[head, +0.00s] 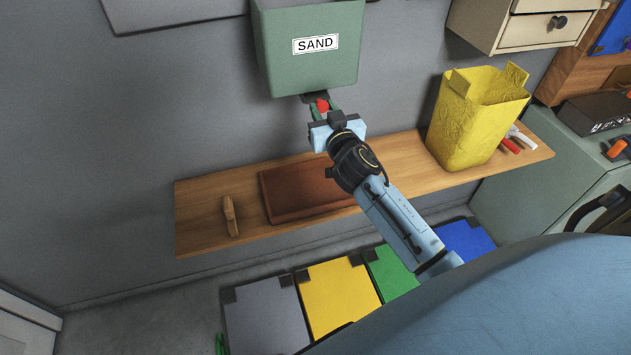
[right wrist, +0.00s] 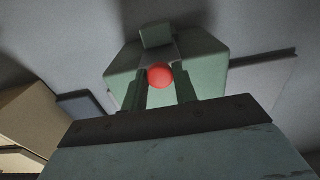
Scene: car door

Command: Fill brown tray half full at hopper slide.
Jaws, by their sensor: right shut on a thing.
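The green hopper (head: 300,65) with a SAND label is on the wall, above the wooden shelf. A red knob (head: 323,106) sits at the dark slide under its front; the knob also shows in the right wrist view (right wrist: 160,75). My right gripper (head: 322,112) is shut on the red knob, one finger on each side of it. The brown tray (head: 290,190) lies flat on the shelf below, partly hidden by my right arm. I see no sand in its visible part. My left gripper is not in view.
A small wooden tool (head: 229,216) lies left of the tray on the shelf (head: 200,220). A yellow bag (head: 470,125) stands at the shelf's right, with red-handled tools (head: 511,146) beside it. Grey, yellow, green and blue lidded bins stand below.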

